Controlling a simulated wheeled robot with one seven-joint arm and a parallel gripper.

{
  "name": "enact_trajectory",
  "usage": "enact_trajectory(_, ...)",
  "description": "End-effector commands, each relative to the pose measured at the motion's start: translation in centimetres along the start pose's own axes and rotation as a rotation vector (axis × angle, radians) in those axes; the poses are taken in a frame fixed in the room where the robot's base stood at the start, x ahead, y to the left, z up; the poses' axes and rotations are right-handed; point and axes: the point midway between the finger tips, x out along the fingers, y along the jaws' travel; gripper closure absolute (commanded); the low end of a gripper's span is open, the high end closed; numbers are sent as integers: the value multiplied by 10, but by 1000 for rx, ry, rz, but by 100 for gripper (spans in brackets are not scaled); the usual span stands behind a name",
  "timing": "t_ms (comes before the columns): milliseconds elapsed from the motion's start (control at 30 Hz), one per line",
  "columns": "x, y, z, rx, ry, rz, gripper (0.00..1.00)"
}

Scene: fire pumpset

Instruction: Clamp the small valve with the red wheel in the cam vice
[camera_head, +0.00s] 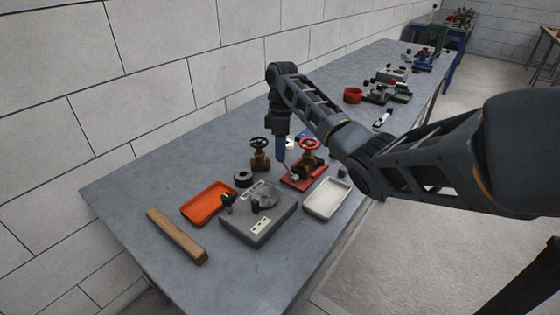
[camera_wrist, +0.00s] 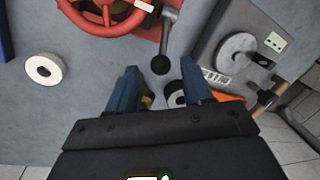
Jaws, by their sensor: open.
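The small valve with the red wheel (camera_head: 309,146) stands upright on the cam vice (camera_head: 297,184), which has a red base. Its red wheel (camera_wrist: 112,22) fills the top left of the wrist view. The vice's grey cam lever (camera_wrist: 169,27) ends in a black ball knob (camera_wrist: 160,64). My gripper (camera_head: 281,160) points down beside the valve, on its left. In the wrist view my gripper (camera_wrist: 160,75) is open, its blue fingers either side of the knob and apart from it. Whether the jaws touch the valve body is hidden.
A black-wheeled valve (camera_head: 260,155) and a black ring (camera_head: 243,179) stand left of the vice. A grey fixture (camera_head: 245,228), an orange tray (camera_head: 209,204), a white tray (camera_head: 327,198) and a wooden bar (camera_head: 177,235) lie nearer. A red ring (camera_head: 352,95) is farther back.

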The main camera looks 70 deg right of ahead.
Motion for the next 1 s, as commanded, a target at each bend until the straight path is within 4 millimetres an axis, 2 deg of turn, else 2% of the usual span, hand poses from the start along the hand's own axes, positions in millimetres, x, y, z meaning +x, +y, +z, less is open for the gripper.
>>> enact_trajectory(33,12,-1,0,0,0,-3,49)
enact_trajectory(200,29,0,0,1,-2,-1,49)
enact_trajectory(500,35,0,0,0,-1,0,49)
enact_trajectory(1000,35,0,0,0,-1,0,96)
